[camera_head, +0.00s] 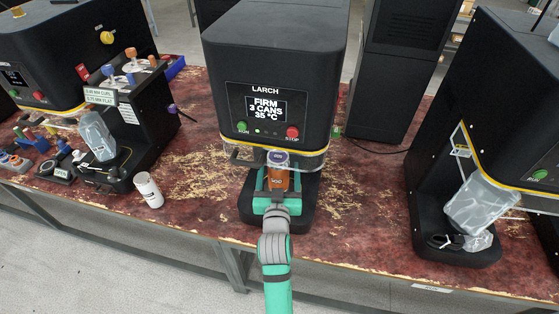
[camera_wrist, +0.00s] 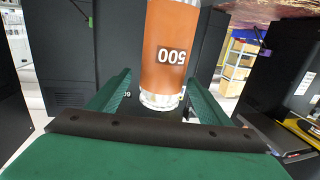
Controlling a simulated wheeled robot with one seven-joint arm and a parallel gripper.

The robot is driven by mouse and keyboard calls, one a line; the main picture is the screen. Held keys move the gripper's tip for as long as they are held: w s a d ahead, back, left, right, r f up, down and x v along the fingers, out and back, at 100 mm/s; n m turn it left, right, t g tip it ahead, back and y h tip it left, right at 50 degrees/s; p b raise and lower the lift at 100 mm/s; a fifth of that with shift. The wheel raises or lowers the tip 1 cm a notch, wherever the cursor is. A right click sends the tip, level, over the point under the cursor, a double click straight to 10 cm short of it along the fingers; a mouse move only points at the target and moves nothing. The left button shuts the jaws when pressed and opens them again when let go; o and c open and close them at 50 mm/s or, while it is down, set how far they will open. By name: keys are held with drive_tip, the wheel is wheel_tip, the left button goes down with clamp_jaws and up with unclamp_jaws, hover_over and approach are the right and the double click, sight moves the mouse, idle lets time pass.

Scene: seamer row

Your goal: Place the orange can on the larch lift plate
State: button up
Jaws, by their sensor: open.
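The orange can (camera_head: 278,179), marked 500, is upright under the head of the machine labelled LARCH (camera_head: 268,110). My gripper (camera_head: 276,193) reaches in from the front, with its fingers on both sides of the can. In the wrist view the can (camera_wrist: 168,50) appears upside down between the green fingers (camera_wrist: 160,88). The fingers are open, with a gap on the left side; contact on the right side is unclear. The larch lift plate is hidden behind the can and gripper, so I cannot see how the can's bottom meets it. The black machine base (camera_head: 246,205) shows around them.
A clear guard (camera_head: 313,160) hangs just above the can. A white can (camera_head: 148,190) stands on the worn red bench to the left. Another seamer and a tool rack (camera_head: 120,90) are at left. A seamer with a plastic-covered part (camera_head: 480,205) is at right.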

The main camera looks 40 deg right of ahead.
drive_tip(key=shift+v, duration=2.8)
drive_tip(key=s+a+f+n+t+y, duration=0.1)
drive_tip(key=s+a+f+n+y, duration=0.3)
drive_tip(key=a, duration=0.6)
drive_tip(key=s+a+f+m+t+y, duration=0.1)
drive_tip(key=s+a+f, duration=0.5)
drive_tip(key=a, duration=0.4)
drive_tip(key=s+a+n+y, duration=0.1)
drive_tip(key=s+a+y, duration=0.1)
drive_tip(key=s, duration=0.4)
drive_tip(key=s+a+n+y, duration=0.2)
drive_tip(key=s+a, duration=0.3)
drive_tip(key=s, duration=0.2)
drive_tip(key=s+a+r+n+y, duration=0.1)
drive_tip(key=s+a, duration=0.2)
drive_tip(key=s, duration=0.4)
drive_tip(key=shift+a+n+y, duration=0.3)
drive_tip(key=shift+a+y, duration=0.1)
